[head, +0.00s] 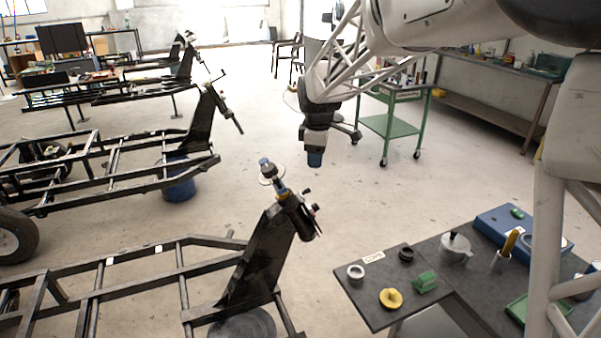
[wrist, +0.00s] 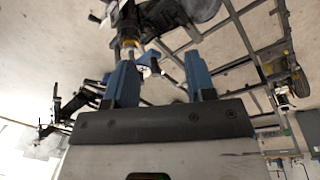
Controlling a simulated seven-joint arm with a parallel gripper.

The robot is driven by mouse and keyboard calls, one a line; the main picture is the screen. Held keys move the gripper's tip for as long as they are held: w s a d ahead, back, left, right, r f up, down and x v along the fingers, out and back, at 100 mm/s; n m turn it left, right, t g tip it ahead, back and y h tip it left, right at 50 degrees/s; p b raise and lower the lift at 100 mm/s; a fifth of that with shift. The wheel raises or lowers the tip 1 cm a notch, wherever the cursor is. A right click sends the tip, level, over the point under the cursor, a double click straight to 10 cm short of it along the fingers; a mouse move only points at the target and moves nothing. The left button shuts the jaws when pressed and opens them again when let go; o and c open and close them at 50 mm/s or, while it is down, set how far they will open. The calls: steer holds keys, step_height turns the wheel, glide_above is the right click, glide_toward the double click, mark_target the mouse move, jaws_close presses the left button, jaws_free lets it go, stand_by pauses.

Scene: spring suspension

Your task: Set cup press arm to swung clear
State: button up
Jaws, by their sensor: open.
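The suspension assembly (head: 296,213) sits at the top of a black upright bracket (head: 255,258) on the nearest chassis frame. At its upper left end are a pale disc with a blue knob (head: 268,173) and a yellow ring (head: 282,194). I cannot tell for certain which part is the cup press arm. My gripper (head: 315,160) hangs above and to the right of the assembly, empty and apart from it. In the wrist view its two blue fingers (wrist: 160,80) are spread, with a blue-white piece (wrist: 150,68) and the assembly (wrist: 128,35) showing beyond them.
A dark bench (head: 375,312) at lower right holds a yellow round part (head: 391,298), a green block (head: 425,282), a grey pot (head: 456,248) and a blue case (head: 500,226). A green trolley (head: 390,126) stands behind. Other chassis frames (head: 100,165) fill the left. Open floor lies between.

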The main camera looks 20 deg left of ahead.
mark_target(276, 177)
steer(key=a+f+n, duration=0.1)
steer(key=a+f, duration=0.1)
steer(key=a, duration=0.2)
steer(key=w+a+f+n, duration=0.1)
steer(key=a, duration=0.4)
steer(key=a+f+n, duration=0.2)
steer(key=a, duration=0.2)
steer(key=shift+w+a+f, duration=0.2)
steer(key=shift+w+f, duration=0.1)
steer(key=shift+w, duration=0.1)
steer(key=shift+f, duration=0.15)
steer(key=shift+w+a+f, duration=0.1)
steer(key=shift+w+f, duration=0.1)
steer(key=shift+f, duration=1.7)
steer(key=shift+w+a+f, duration=0.1)
steer(key=shift+w+f, duration=0.05)
steer(key=shift+f, duration=1.7)
jaws_close()
